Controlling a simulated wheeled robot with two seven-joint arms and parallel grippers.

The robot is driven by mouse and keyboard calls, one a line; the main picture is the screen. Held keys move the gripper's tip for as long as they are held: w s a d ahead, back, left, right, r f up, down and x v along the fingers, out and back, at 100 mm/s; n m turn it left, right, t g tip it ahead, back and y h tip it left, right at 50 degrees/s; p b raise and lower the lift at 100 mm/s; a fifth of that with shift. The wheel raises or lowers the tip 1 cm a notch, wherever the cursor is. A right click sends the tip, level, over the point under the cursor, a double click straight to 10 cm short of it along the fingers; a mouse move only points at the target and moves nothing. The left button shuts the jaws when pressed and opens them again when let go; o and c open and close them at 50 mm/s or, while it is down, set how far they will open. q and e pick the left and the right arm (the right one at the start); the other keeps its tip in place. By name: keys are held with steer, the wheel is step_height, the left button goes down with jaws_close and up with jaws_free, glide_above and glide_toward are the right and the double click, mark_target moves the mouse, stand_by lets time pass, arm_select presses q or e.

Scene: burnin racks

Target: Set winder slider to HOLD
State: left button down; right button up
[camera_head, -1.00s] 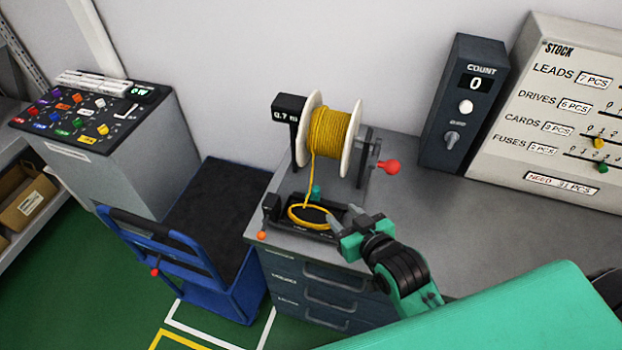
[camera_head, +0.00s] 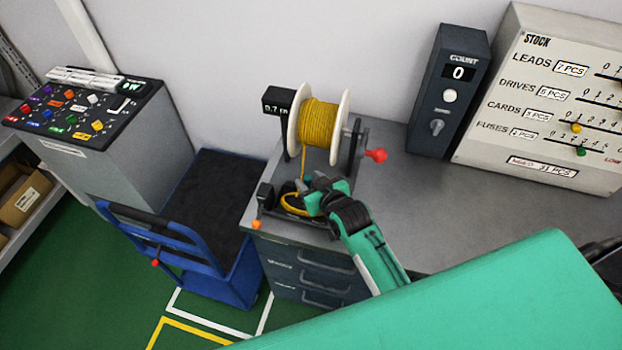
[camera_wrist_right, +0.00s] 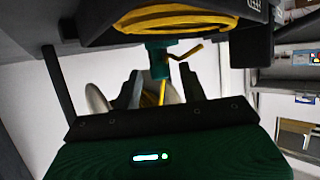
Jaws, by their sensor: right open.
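The winder stands at the left end of the grey bench: a white-flanged spool of yellow cable (camera_head: 320,124), a black display (camera_head: 279,101) reading about 0.7 m, and a low black tray part. A yellow cable loop (camera_head: 292,204) lies there, partly behind my right gripper (camera_head: 312,184). An orange knob (camera_head: 256,225) sits at the winder's front left; I cannot read any HOLD label. In the right wrist view, my open right gripper (camera_wrist_right: 160,84) has a teal post (camera_wrist_right: 158,60) and yellow cable near and between its fingertips. My left gripper is not in view.
A red crank knob (camera_head: 376,156) sticks out right of the spool. A count box (camera_head: 433,118) and a stock board (camera_head: 528,165) stand at the back right. A blue cart (camera_head: 215,200) stands left of the bench. The middle bench top is clear.

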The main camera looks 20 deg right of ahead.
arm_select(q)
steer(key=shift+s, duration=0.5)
